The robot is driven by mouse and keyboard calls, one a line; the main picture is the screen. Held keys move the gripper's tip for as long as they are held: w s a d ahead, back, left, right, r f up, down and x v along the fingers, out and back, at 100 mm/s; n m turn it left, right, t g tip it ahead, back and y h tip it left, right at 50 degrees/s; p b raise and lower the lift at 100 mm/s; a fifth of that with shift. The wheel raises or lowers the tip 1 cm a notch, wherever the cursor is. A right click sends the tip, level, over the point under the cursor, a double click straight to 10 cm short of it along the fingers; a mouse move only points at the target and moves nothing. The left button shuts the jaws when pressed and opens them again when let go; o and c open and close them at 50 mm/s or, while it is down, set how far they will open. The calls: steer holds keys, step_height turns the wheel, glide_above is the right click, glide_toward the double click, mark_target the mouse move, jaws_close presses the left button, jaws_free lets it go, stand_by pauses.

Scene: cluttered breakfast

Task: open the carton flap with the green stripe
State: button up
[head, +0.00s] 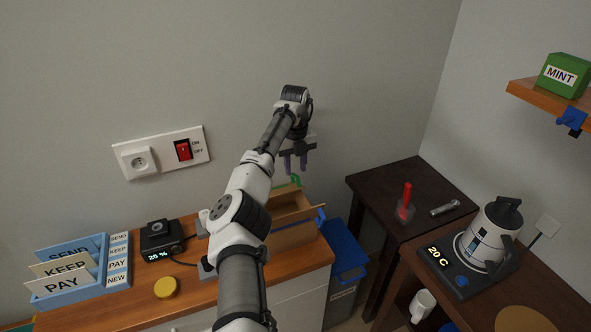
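The brown cardboard carton (293,236) stands on the right end of the wooden counter, partly hidden behind my arm. A green piece (296,180) shows at its far edge, just below my gripper; it looks like the green stripe on a flap, seen only in part. A blue stripe (320,215) shows at the carton's right side. My gripper (295,170) points down above the carton's far side. Its two purple fingers are apart with nothing visible between them. Whether a fingertip touches the green-striped flap I cannot tell.
A blue bin (345,248) stands right of the counter. A letter rack (68,283), a scale-like device (160,237) reading 25 % and a yellow disc (165,288) are on the left. A dark table (436,188) and a kettle (488,238) are on the right. The wall is close behind my gripper.

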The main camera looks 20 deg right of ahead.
step_height(320, 180, up, 12)
steer(key=b, duration=0.2)
steer(key=shift+w+r, duration=0.15)
steer(key=shift+r, duration=0.05)
steer(key=shift+c, duration=0.3)
steer(key=shift+f+b, duration=0.15)
steer(key=shift+b, duration=0.65)
steer(key=c, duration=0.5)
steer(key=shift+f+t+b, duration=0.1)
steer(key=shift+t+b, duration=0.3)
steer(key=shift+b, duration=0.7)
jaws_close()
steer(key=s+f+t+b, duration=0.5)
steer(key=s+f+b, duration=0.45)
steer(key=b, duration=1.55)
steer(key=b+x, duration=0.2)
steer(key=x, duration=0.6)
steer(key=shift+s+a+f, duration=0.25)
steer(key=shift+a, duration=0.2)
